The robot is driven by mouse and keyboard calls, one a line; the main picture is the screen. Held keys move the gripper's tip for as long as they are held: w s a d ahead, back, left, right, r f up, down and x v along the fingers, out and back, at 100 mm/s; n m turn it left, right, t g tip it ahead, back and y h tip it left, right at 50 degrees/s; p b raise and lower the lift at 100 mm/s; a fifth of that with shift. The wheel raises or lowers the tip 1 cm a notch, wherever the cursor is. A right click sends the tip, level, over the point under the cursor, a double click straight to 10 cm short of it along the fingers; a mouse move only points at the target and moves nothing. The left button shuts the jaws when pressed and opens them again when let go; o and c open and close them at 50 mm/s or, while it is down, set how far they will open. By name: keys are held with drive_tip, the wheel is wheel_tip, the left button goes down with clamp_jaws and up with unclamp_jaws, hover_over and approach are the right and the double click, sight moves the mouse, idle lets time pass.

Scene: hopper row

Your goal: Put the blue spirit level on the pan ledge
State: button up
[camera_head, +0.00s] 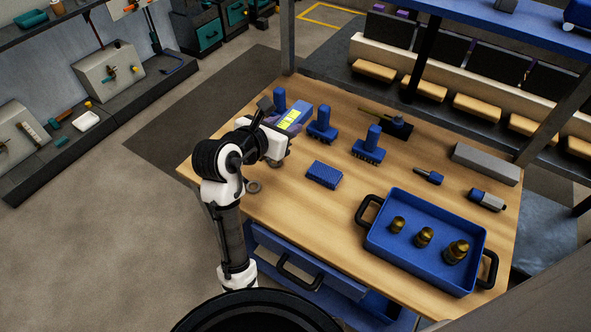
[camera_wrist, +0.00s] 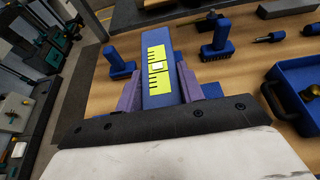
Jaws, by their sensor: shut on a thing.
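The blue spirit level (camera_head: 296,114), with a bright yellow-green label, is in my gripper (camera_head: 279,124), above the left back part of the wooden workbench (camera_head: 285,214). In the wrist view the spirit level (camera_wrist: 157,41) sticks out forward between the two purple fingers of my gripper (camera_wrist: 160,90), which are shut on its sides. Its near end is hidden by the gripper. A dark ledge (camera_head: 112,110) runs along the left wall under grey sloped hoppers and bears a white pan (camera_head: 86,121) and small tools. I cannot tell for certain whether this is the pan ledge.
On the bench stand blue brushes (camera_head: 322,125), a blue block brush (camera_head: 324,174) and a blue tray (camera_head: 408,257) with brass weights. A grey bar (camera_head: 486,163) lies at the right. Shelf posts rise behind. Floor (camera_head: 110,200) between bench and left ledge is clear.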

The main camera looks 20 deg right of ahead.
sight(286, 179)
wheel_tip(286, 179, down, 16)
drive_tip(key=shift+f+b, duration=0.2)
drive_tip(key=shift+b, duration=0.15)
drive_tip(key=o, duration=1.1)
drive_tip(key=shift+f, duration=0.1)
drive_tip(key=b+v, duration=0.1)
drive_tip(key=v, duration=1.1)
drive_tip(key=shift+r, duration=0.25)
